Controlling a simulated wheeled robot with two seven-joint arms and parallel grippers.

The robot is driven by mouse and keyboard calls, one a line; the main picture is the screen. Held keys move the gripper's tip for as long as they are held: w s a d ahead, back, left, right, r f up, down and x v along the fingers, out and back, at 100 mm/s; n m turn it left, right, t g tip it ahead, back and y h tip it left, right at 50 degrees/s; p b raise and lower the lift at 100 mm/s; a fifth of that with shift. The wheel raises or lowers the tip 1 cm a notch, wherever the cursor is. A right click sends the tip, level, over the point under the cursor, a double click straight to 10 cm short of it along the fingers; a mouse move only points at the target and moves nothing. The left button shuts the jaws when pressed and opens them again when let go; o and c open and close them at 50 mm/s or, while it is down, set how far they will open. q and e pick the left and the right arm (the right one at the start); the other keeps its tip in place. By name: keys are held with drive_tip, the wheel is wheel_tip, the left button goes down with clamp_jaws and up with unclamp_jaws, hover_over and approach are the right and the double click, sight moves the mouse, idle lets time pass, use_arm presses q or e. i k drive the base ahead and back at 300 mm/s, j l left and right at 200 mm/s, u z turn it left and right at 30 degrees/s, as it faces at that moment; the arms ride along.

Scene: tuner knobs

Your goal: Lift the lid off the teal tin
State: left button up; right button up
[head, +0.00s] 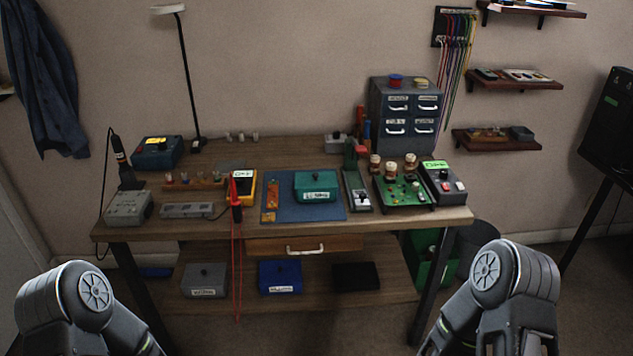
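The teal tin (316,186) sits on a blue mat (300,212) in the middle of the workbench top. It has a pale label on its front, and a small knob shows on its lid, which looks closed. My two arms show at the lower left and lower right corners, both well short of the bench. Neither gripper shows; both are outside the view.
Left of the mat stands a yellow multimeter (243,186) with hanging red leads. On the right are a slim grey device (358,190), a green circuit board (402,190) and a dark box (441,184). A drawer cabinet (405,115) stands behind. Lower shelf holds a blue tin (280,277).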

sight(306, 181)
drive_tip(key=i+j, duration=0.55)
drive_tip(key=i, duration=0.15)
drive_tip(key=z, duration=1.25)
